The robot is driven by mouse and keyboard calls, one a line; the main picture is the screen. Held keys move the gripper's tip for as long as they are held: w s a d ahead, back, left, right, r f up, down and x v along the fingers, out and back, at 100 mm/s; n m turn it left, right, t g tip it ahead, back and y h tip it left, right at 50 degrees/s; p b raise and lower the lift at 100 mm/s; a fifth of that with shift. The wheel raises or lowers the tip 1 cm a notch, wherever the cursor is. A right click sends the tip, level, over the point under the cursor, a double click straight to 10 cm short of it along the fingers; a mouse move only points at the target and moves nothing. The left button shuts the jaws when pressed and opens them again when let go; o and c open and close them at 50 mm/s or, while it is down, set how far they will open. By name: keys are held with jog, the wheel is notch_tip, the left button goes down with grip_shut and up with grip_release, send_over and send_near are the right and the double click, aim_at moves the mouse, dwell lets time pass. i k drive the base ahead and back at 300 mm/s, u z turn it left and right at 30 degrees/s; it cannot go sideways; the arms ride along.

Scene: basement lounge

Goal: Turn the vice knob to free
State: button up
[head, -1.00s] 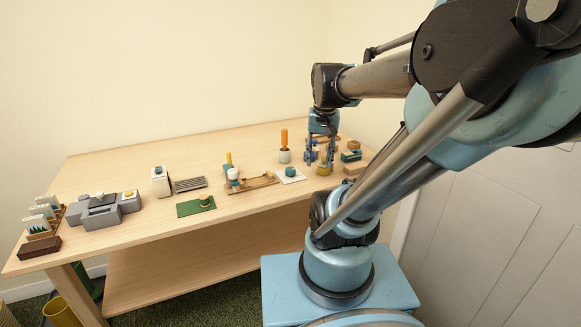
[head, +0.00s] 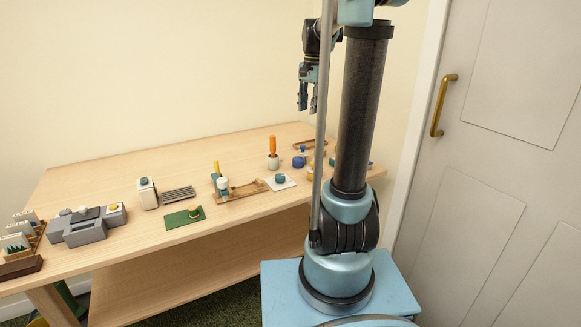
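My gripper (head: 307,100) hangs fingers down in the air above the back right of the table, well clear of everything on it. It is small and partly behind my arm, so I cannot tell if it is open or shut; no held object shows. A grey blocky device (head: 86,226) at the left of the table looks most like a vice. It carries a pale knob (head: 117,208) on its right block. I cannot tell whether this is the knob named, or its setting. Other knobs include a teal one (head: 280,178) on a white plate.
The wooden table (head: 110,175) also bears a green board (head: 176,219), a wooden board with a white piece (head: 221,185), an orange-handled tool (head: 272,146) and a blue item (head: 299,162). My arm hides part of the right end. A door (head: 510,110) stands at right.

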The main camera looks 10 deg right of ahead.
aim_at(280, 178)
jog(key=z, duration=0.2)
jog(key=k, duration=1.7)
jog(key=u, duration=0.3)
jog(key=i, duration=1)
